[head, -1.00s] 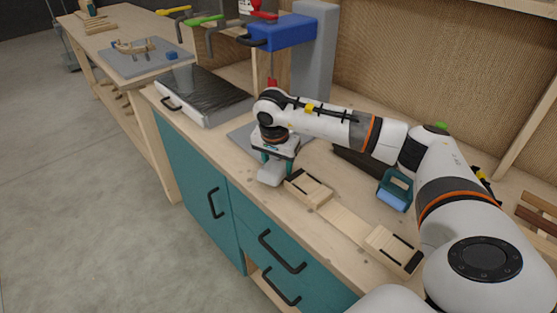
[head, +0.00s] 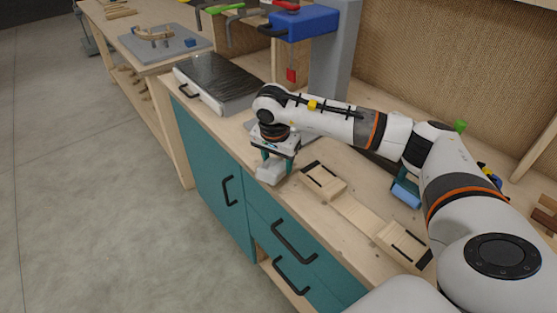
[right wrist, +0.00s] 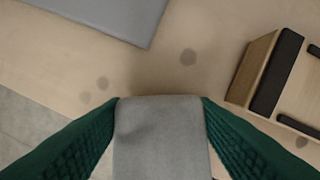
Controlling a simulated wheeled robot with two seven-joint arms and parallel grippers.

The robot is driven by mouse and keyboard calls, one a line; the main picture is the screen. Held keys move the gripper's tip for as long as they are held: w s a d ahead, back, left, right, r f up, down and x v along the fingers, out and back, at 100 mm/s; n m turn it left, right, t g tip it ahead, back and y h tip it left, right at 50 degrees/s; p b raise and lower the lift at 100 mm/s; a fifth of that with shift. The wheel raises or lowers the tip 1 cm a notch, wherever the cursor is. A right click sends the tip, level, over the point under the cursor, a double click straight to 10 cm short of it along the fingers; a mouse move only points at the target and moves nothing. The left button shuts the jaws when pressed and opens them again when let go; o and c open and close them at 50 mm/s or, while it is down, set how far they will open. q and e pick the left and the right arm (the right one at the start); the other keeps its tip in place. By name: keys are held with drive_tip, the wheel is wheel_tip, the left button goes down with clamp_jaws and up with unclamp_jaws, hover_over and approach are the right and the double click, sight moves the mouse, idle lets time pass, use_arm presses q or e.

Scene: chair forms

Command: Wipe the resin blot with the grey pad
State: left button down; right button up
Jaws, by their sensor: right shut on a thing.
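My right gripper (head: 274,164) is shut on the grey pad (head: 269,174), a pale grey block held between its teal fingers. In the right wrist view the pad (right wrist: 160,140) fills the space between the fingers. It is low over the wooden bench top near the front edge; I cannot tell whether it touches the wood. I cannot tell which, if any, is the resin blot and which are wood knots. My left gripper is not in view.
A wooden form with black strips (head: 324,182) lies just right of the pad. A grey plate (right wrist: 110,15) lies beyond it. A black-topped case (head: 220,82) stands at the far left of this bench. A blue-and-teal tool (head: 406,190) stands behind the form.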

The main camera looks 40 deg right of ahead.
drive_tip(key=shift+r+p, duration=1.55)
drive_tip(key=shift+r, duration=1.35)
drive_tip(key=shift+r+p, duration=1)
drive_tip(key=shift+r, duration=0.55)
drive_tip(key=shift+f, duration=0.1)
